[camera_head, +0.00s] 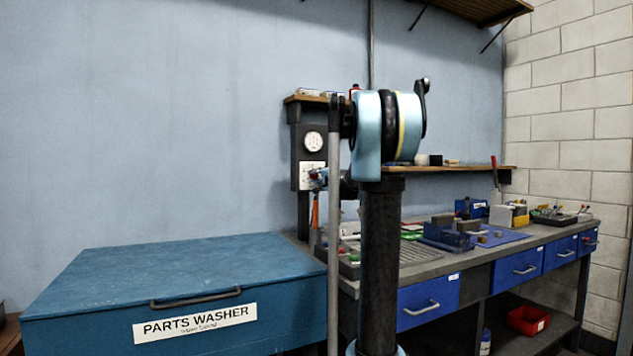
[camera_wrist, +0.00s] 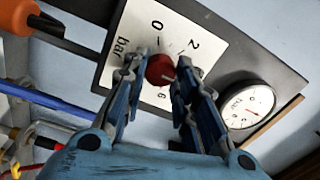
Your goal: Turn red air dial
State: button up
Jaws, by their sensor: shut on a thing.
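The red air dial (camera_wrist: 160,69) sits on a white scale plate marked "bar", with 0, 2 and 6 showing around it. In the wrist view my gripper (camera_wrist: 162,63) has one fingertip on each side of the dial and is shut on it. The fingers cover part of the scale. A pale mark shows on the dial, but its exact reading is unclear. In the head view the dark control panel (camera_head: 297,172) hangs on the wall behind the bench, with my gripper (camera_head: 319,177) at its lower plate. The dial is too small to make out there.
A round white gauge (camera_wrist: 246,104) is right of the dial on the panel; it also shows in the head view (camera_head: 313,141). An orange-handled tool (camera_wrist: 18,16) and several coloured handles are close at left. The parts washer (camera_head: 170,290) stands below, left of the bench.

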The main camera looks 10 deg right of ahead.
jog(key=shift+o, duration=0.2)
jog(key=shift+d+f+m, duration=0.1)
jog(key=shift+d+m, duration=0.05)
jog(key=shift+m, duration=0.35)
jog(key=o, duration=1)
jog(key=shift+f, duration=0.1)
jog(key=shift+o, duration=0.2)
jog(key=v, duration=1.2)
jog(key=shift+o, duration=0.2)
